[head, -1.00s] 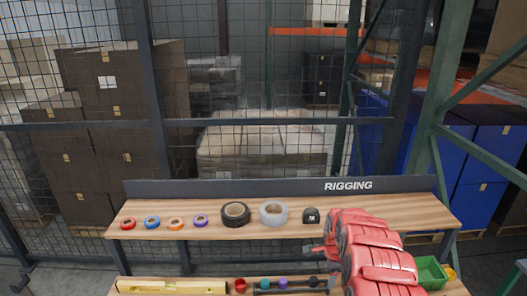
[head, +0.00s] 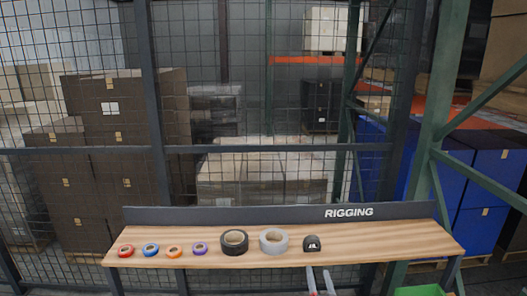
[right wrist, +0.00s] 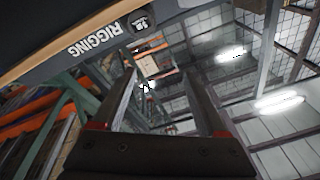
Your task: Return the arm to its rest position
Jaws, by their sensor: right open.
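My right gripper (head: 320,279) shows only as two fingertips at the bottom edge of the head view, just in front of the shelf below the black tape measure (head: 312,243). In the right wrist view its two fingers (right wrist: 162,75) stand apart with nothing between them. The rest of the right arm is out of the head view. My left gripper is in neither view.
A wooden shelf (head: 380,238) marked RIGGING holds several small coloured tape rolls, a black roll (head: 234,241) and a grey roll (head: 273,240). A green bin (head: 420,291) shows at the bottom right. Wire mesh fencing stands behind.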

